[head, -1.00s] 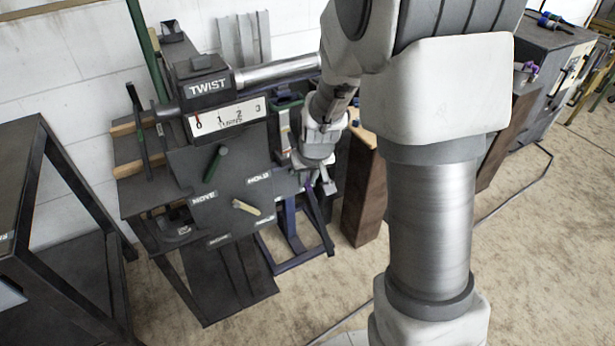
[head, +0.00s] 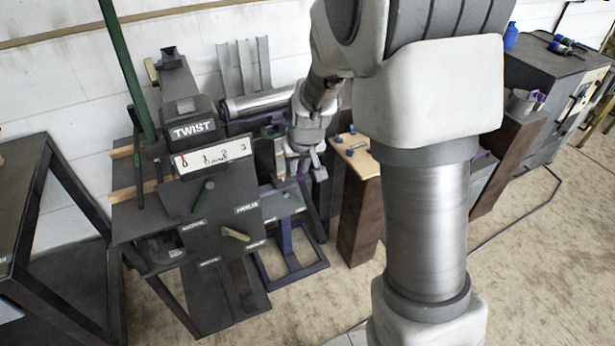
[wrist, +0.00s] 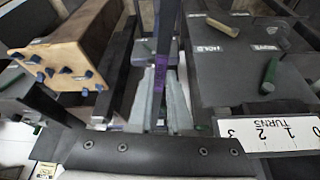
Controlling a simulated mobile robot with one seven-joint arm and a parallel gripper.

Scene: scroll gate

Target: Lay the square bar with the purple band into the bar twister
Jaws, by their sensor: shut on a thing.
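The bar twister (head: 225,228) is a dark machine with a TWIST label, a white 0-to-3 turns scale (head: 212,156) and a green and a pale handle on its face. The scale (wrist: 275,137) also shows at the right of the wrist view. My gripper (head: 316,172) is just right of the twister's face in the head view. In the wrist view my gripper (wrist: 163,95) is shut on the dark square bar (wrist: 169,28), around its purple band (wrist: 161,68). The bar runs away from the fingers. Its far end and its distance from the twister are unclear.
A wood-topped stand with blue pegs (head: 357,158) is close to the right of my gripper; it also shows in the wrist view (wrist: 65,50). A dark table frame (head: 60,190) stands at the left. The floor at the front right is clear.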

